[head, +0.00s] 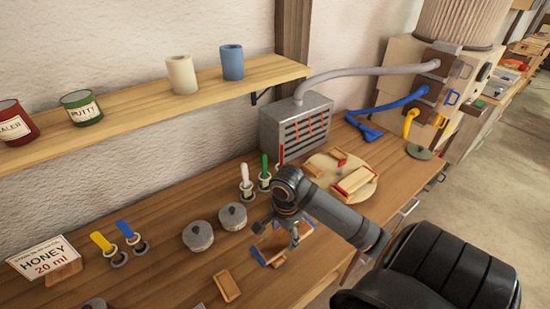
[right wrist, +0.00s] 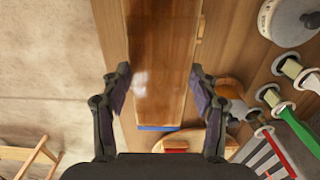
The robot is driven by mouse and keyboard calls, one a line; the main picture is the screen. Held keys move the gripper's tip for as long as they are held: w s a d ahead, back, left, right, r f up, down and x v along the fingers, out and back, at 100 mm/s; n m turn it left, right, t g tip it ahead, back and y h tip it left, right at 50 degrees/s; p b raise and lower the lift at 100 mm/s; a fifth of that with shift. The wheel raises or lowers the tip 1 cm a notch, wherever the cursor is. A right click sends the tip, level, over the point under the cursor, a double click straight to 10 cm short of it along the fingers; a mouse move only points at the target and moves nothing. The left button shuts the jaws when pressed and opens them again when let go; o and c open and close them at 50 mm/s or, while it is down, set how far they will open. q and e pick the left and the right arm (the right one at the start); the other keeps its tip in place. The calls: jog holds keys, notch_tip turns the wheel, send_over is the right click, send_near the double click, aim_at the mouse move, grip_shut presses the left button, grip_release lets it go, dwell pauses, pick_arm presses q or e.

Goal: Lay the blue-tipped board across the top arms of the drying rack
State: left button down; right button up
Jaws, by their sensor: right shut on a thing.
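The blue-tipped board (right wrist: 160,60) is a long, flat brown lath between the fingers of my right gripper (right wrist: 158,92) in the right wrist view. Its blue end shows near the bottom of that view. In the head view my right gripper (head: 290,238) reaches down over the workbench and partly hides the brown and blue piece (head: 268,257) under it. The gripper is shut on the board. I cannot tell whether the board is clear of the bench. A wooden frame (right wrist: 28,155) shows at the lower left of the wrist view; I cannot tell if it is the drying rack. My left gripper is out of view.
On the workbench (head: 175,285) stand lidded grey pots (head: 198,236), brushes in holders (head: 265,172), a honey sign (head: 45,260) and a small wooden tray (head: 228,287). A grey vented box (head: 297,125) and a round board (head: 345,180) are behind. A shelf (head: 130,110) overhangs the back.

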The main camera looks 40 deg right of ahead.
notch_tip(320, 180, down, 6)
jog(key=b, duration=0.5)
jog(key=shift+b, duration=0.4)
jog(key=shift+w+r, duration=0.1)
jog(key=shift+r, duration=0.1)
